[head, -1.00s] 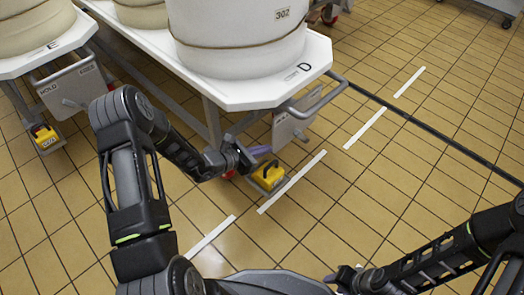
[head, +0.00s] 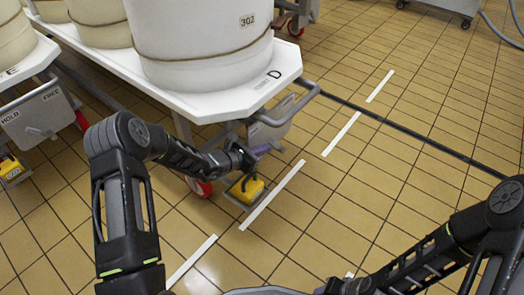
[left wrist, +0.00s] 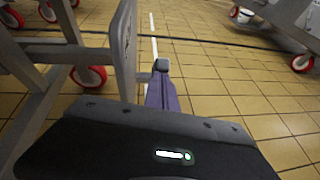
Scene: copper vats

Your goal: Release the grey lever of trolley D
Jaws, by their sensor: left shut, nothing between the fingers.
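Trolley D (head: 220,104) has a white top marked D and carries a big pale vat (head: 200,45). A grey plate (head: 278,126) hangs below its front corner; it shows nearly edge-on in the left wrist view (left wrist: 124,50). I cannot make out the grey lever on it. My left gripper (head: 264,148) is shut and empty, its purple fingers beside the lower part of that plate. In the left wrist view the fingers (left wrist: 161,85) point forward just right of the plate; contact cannot be told. My right gripper (head: 335,287) shows only partly at the bottom edge.
A yellow pedal-like block (head: 245,188) sits low beneath the plate, near a red caster (head: 199,187). A grey handle bar (head: 300,105) juts from trolley D's corner. Trolley E (head: 22,65) stands at left, its plate (head: 35,118) marked HOLD and FREE. Tiled floor at right is clear.

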